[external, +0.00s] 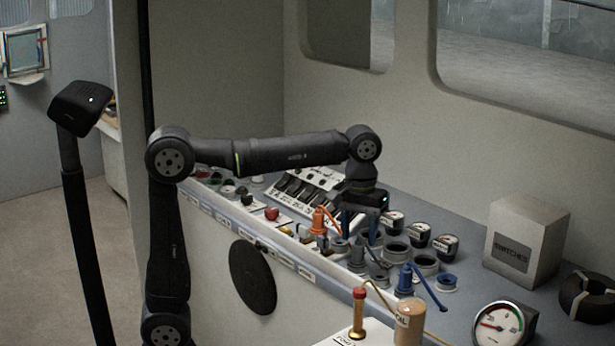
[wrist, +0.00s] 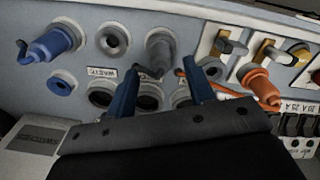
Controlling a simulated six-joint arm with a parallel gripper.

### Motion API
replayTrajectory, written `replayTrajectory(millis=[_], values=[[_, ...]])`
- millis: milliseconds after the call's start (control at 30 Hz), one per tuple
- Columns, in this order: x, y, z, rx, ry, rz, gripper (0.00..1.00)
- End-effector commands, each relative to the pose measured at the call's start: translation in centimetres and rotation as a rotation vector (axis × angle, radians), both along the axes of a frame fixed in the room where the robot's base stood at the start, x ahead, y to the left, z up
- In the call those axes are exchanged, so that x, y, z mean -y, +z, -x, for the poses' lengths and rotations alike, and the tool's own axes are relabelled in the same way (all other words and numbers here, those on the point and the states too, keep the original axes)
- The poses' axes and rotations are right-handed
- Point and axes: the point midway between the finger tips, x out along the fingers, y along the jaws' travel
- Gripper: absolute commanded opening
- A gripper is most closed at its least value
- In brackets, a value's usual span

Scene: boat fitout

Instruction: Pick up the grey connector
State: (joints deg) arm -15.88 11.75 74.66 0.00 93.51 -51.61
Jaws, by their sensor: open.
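The grey connector (wrist: 160,46) stands in the panel, seen in the wrist view just beyond and between my two blue fingertips. In the external view the grey connector (external: 357,256) shows below my gripper, among other grey parts, and is partly hard to make out. My gripper (wrist: 159,68) is open and empty, with its fingers apart on either side of the connector's line. My gripper also shows in the external view (external: 359,226), pointing down over the console. Whether the fingertips reach down beside the connector is not clear.
A blue connector (external: 405,280) with a cable and an orange connector (external: 318,222) stand on either side. Several grey sockets (external: 397,252) and dark round gauges (external: 419,235) lie close by.

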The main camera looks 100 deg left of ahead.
Motion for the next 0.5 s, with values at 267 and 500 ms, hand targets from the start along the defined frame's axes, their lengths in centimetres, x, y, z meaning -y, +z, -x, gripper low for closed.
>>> replayTrajectory(millis=[267, 500], values=[[-0.2, -4.0, 0.1, -0.004, 0.0, 0.001, 0.49], [-0.2, -4.8, 0.0, -0.001, 0.0, 0.001, 0.49]])
